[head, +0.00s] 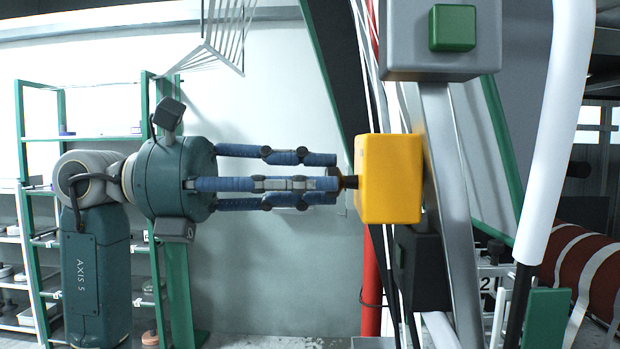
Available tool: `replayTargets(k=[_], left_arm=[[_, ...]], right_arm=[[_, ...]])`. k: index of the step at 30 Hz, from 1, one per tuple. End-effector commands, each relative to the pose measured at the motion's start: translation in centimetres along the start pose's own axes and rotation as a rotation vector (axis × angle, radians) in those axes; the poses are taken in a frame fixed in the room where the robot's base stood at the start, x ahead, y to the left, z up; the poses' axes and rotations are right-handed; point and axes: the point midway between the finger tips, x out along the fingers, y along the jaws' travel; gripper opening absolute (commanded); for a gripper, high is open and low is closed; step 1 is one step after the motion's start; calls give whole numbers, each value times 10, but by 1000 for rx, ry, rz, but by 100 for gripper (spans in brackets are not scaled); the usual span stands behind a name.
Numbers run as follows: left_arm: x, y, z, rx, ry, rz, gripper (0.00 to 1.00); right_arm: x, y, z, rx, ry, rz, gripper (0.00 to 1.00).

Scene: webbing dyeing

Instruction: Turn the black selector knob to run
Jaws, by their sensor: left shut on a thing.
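The black selector knob (349,182) sticks out from the left face of a yellow box (392,178) near the middle of the head view. My left gripper (328,180) comes in level from the left, its blue fingers pointing right. Its fingertips are at the knob and the gripper is shut on it. The fingers hide most of the knob, so its turned position cannot be read. No run marking shows from this side. My right gripper is not in view.
A grey box with a green button (453,27) sits above the yellow box. A slanted metal post (447,190) and a white pipe (556,130) stand to the right. A red post (371,285) is below. Green-framed shelves (40,200) stand behind my left arm.

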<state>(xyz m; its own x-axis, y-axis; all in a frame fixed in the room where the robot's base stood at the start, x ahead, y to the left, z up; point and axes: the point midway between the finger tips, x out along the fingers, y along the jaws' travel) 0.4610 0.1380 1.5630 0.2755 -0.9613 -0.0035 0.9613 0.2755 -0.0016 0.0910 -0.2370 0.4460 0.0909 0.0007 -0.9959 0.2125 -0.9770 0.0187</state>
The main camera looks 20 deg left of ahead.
Motion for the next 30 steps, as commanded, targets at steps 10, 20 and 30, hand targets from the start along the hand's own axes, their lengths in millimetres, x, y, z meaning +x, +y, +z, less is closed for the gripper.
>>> replayTargets(k=[10,20,30], left_arm=[[-2,0,2,85,-9,5,1],[-2,-1,2,339,-10,7,1],[-2,-2,3,606,-10,6,1]], right_arm=[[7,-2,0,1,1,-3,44],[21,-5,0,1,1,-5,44],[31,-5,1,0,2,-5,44]])
